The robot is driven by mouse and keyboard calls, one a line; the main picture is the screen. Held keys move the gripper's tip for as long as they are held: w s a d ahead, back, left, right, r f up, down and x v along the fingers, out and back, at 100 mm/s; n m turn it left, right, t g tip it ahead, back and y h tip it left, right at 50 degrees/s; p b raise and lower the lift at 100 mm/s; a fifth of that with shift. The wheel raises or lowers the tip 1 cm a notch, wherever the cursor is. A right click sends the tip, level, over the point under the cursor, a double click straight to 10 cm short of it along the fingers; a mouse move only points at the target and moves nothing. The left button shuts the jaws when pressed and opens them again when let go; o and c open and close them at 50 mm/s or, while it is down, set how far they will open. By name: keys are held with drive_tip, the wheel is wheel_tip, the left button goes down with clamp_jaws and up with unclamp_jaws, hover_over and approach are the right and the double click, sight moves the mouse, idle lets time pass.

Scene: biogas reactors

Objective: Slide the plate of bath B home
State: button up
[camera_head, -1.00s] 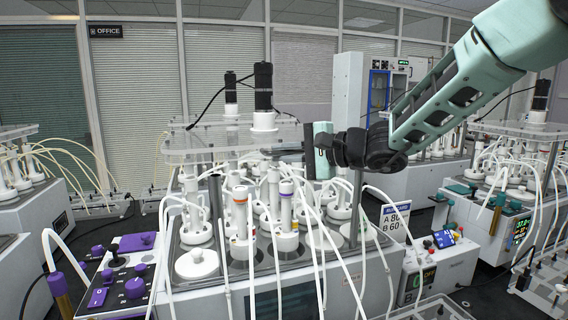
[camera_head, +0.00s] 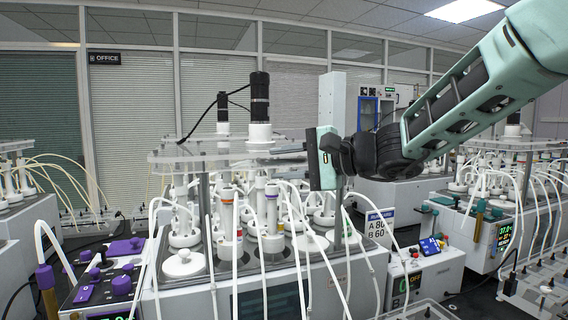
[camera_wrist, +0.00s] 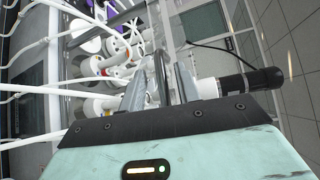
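A clear plate (camera_head: 172,157) lies level above the crowded bath (camera_head: 170,302) in the middle of the head view. It carries a white and black motor (camera_head: 260,100). No letter shows on this bath, so I cannot tell whether it is B. My gripper (camera_head: 292,150) is at the plate's right end, its fingers pointing left. In the wrist view my two grey fingers (camera_wrist: 160,85) stand apart with a thin dark bar (camera_wrist: 161,75) between them. I cannot tell whether they press on it. The motor also shows in the wrist view (camera_wrist: 240,82), right of the fingers.
White tubes (camera_head: 300,240) and capped vessels (camera_head: 228,220) crowd the space under the plate. A sign (camera_head: 378,228) reads A 80, B 60. A purple-knobbed control box (camera_head: 105,275) stands left; other baths (camera_head: 500,210) stand right.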

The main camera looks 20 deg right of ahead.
drive_tip(key=shift+d, duration=0.1)
drive_tip(key=b+v, duration=0.4)
drive_tip(key=v, duration=1.3)
drive_tip(key=shift+s+f, duration=0.1)
drive_tip(key=s+a+f+n+g+h, duration=0.25)
drive_tip(key=s+a+f+g, duration=0.2)
drive_tip(key=a+f, duration=0.4)
drive_tip(key=s+a+f+n+g+h, duration=0.1)
drive_tip(key=s+a+f+n+g, duration=0.35)
drive_tip(key=f, duration=0.65)
drive_tip(key=s+a+f+n+g+h, duration=0.2)
drive_tip(key=s+a+f+n+h, duration=0.3)
drive_tip(key=s+f+n+h, duration=0.2)
wheel_tip(320, 180, down, 6)
drive_tip(key=s+n, duration=0.2)
drive_tip(key=n, duration=0.2)
drive_tip(key=shift+s, duration=0.3)
drive_tip(key=shift+a+f+h, duration=0.1)
drive_tip(key=shift+h, duration=0.15)
